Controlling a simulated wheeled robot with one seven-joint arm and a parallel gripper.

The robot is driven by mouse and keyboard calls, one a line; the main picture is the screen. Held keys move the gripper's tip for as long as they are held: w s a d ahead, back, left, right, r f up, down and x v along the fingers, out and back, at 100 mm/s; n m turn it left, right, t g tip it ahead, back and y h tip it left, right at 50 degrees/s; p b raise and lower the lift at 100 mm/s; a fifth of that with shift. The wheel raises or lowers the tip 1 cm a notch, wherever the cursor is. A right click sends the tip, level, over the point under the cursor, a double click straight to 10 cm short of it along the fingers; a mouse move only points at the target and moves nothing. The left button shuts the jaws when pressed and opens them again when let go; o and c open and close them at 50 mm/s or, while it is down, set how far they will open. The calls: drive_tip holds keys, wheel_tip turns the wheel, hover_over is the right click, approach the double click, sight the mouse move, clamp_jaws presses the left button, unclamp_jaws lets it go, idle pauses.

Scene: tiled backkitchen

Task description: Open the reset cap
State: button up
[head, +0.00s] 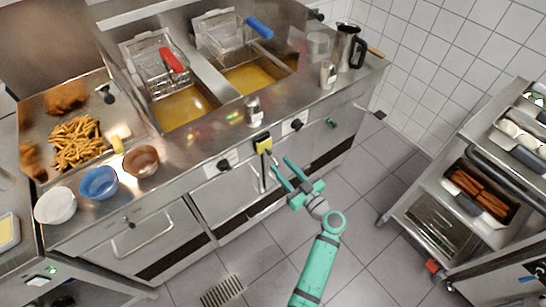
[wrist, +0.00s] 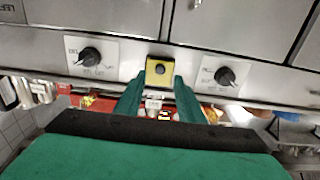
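The reset cap is a small yellow square with a dark round middle (wrist: 159,71), set on the fryer's steel front panel between two black knobs. It also shows in the head view (head: 263,144), just beyond the fingertips. My green gripper (head: 280,164) is in front of the panel, with its two fingers pointing at the cap. In the wrist view the fingers (wrist: 158,80) are spread apart on either side of the cap, with nothing between them. I cannot tell whether the fingertips touch the panel. The cap looks shut.
Black knobs (wrist: 90,56) and (wrist: 225,76) flank the cap. Above the panel is the fryer counter, with oil vats (head: 185,107), baskets, shakers and bowls (head: 99,182). A steel rack (head: 440,205) with trays stands at the right. The tiled floor between is clear.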

sight(267, 147)
drive_tip(key=x, duration=0.6)
clamp_jaws()
